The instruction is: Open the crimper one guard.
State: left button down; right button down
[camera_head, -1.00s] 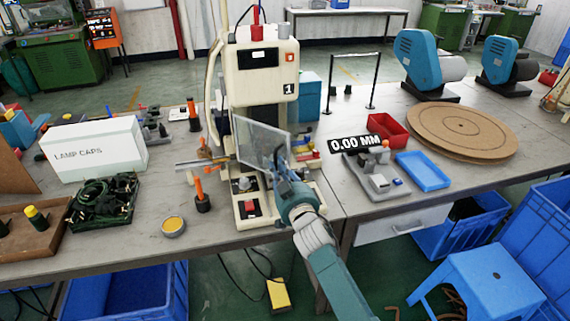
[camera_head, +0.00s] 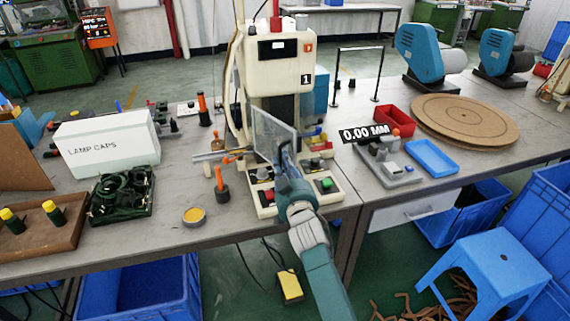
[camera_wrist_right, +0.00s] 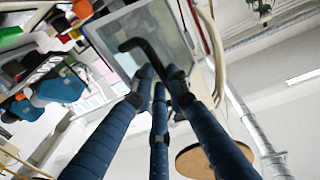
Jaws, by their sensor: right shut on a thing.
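Crimper one (camera_head: 278,68) is the cream press marked 1 on the bench. Its guard (camera_head: 270,135) is a clear framed panel standing at an angle in front of the press, swung out from its face. A dark bent handle (camera_wrist_right: 143,48) is on the guard, which also shows in the right wrist view (camera_wrist_right: 168,22). My right gripper (camera_head: 284,160) is at the guard's lower right side, with its blue fingers shut on the handle, as the right wrist view shows (camera_wrist_right: 158,78). My left gripper is not in view.
Red and green buttons (camera_head: 326,185) sit on the press base by my right arm. An orange-handled tool (camera_head: 220,183) and a yellow tin (camera_head: 194,215) stand left of it. A grey gauge (camera_head: 388,166) and blue tray (camera_head: 431,157) are to the right.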

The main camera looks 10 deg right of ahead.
jog(key=shift+w+a+r, duration=0.1)
jog(key=shift+a+r, duration=0.05)
jog(key=shift+r, duration=0.4)
jog(key=c, duration=1.9)
grip_release()
jog(key=shift+o, duration=1.2)
jog(key=shift+w+a+f, duration=0.15)
jog(key=shift+w+f, duration=0.05)
jog(key=shift+w, duration=0.05)
jog(key=shift+w+f, duration=0.15)
jog(key=shift+f, duration=0.1)
jog(key=shift+s, duration=0.4)
jog(key=s, duration=1.1)
jog(key=shift+s, duration=0.15)
jog(key=shift+a, duration=0.1)
